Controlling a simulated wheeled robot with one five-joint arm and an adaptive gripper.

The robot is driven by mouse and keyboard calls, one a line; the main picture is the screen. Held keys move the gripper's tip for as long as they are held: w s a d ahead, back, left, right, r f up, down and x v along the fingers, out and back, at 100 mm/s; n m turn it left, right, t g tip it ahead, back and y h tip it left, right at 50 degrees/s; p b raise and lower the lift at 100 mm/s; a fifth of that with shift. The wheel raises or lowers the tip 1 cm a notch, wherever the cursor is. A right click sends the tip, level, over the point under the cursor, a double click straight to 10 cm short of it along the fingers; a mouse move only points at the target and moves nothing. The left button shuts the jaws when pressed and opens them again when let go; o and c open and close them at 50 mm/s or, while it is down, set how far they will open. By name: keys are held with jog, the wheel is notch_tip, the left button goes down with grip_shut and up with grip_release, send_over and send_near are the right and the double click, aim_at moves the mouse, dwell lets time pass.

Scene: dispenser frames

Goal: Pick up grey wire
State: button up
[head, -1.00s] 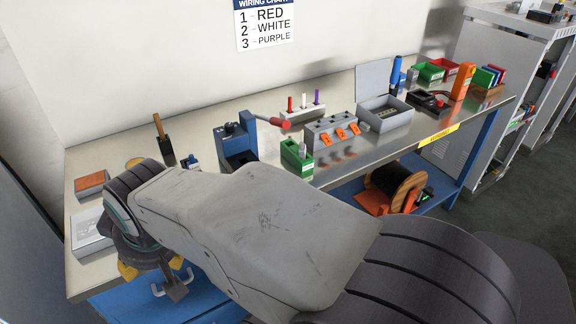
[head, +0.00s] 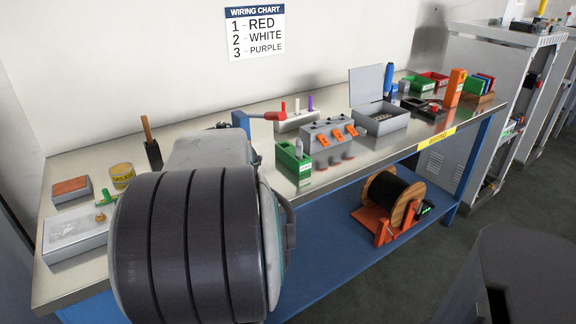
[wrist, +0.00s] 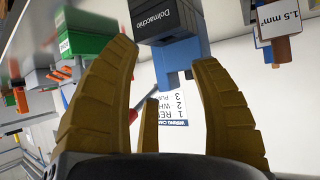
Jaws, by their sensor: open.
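No thing is clearly recognisable as the grey wire. A short grey piece (head: 299,149) stands at the green block (head: 291,163) on the bench; I cannot tell whether it is the wire. The green block also shows in the wrist view (wrist: 86,44), upper left and apart from the fingers. My gripper (wrist: 160,62) is open, with tan ribbed fingers spread and nothing seen between them. Beyond the fingertips is a blue device (wrist: 180,55) with a dark labelled top. In the head view my arm hides the gripper and most of this blue device (head: 241,121).
The metal bench (head: 340,172) carries a grey box with orange switches (head: 334,136), an open grey case (head: 378,118), a white-lidded box (head: 75,232) and a black holder (head: 153,154). A black cable spool (head: 388,196) sits on the lower shelf.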

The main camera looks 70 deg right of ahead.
aim_at(301, 152)
jog(key=s+d+f+m+g+h+b, duration=0.2)
jog(key=s+d+m+g+h+b, duration=0.1)
jog(key=s+d, duration=0.8)
jog(key=shift+w+b+x, duration=0.2)
jog(key=shift+b+x, duration=0.15)
jog(key=shift+x, duration=2.9)
jog(key=shift+r, duration=0.15)
grip_shut()
